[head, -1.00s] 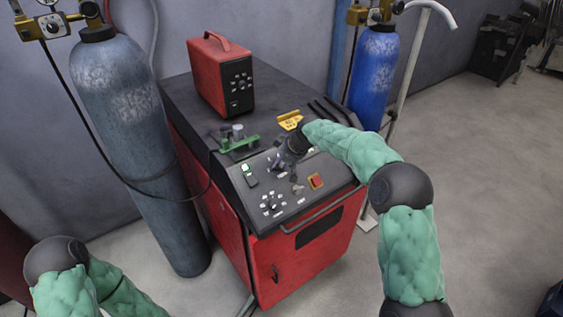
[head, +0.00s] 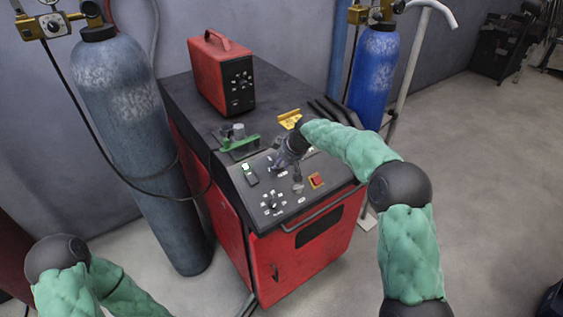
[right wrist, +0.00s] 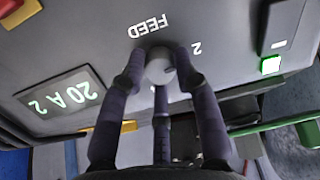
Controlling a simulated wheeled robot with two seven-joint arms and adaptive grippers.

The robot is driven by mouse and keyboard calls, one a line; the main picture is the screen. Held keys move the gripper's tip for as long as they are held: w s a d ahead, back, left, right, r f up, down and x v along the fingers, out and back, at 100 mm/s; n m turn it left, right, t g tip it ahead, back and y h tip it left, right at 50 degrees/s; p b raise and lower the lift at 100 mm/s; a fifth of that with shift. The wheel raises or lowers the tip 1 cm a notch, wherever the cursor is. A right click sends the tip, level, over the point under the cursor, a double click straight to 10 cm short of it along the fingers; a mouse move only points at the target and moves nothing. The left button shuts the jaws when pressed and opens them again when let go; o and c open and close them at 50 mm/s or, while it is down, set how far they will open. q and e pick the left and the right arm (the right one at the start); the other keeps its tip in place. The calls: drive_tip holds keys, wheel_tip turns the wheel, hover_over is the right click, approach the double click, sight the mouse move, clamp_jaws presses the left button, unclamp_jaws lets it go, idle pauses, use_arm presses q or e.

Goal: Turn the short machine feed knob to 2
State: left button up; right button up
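The feed knob (right wrist: 159,68) is a short, round grey knob on the machine's sloping dark panel (head: 315,201). In the right wrist view the white word FEED appears upside down above it, with a 2 to its upper right. My right gripper (right wrist: 160,72) has its dark fingers around the knob, two at its sides and one below, seemingly touching it. In the head view this right gripper (head: 277,162) is at the panel's upper part and hides the knob. The knob's pointer is not clear. My left arm shows at lower left, its gripper out of view.
The panel also bears a dark knob (head: 271,203), a grey control (head: 297,187), a red button (head: 316,180) and a lit green switch (right wrist: 271,65). A display (right wrist: 62,100) reads 20 A 2. A green clamp-like part (head: 239,143) and yellow piece (head: 290,119) lie close behind.

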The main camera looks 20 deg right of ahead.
drive_tip(key=shift+o, duration=1.2)
drive_tip(key=shift+f, duration=0.15)
drive_tip(key=shift+r, duration=0.2)
drive_tip(key=v, duration=1.1)
drive_tip(key=shift+s+r, duration=0.25)
drive_tip(key=shift+r, duration=0.05)
drive_tip(key=shift+d, duration=0.1)
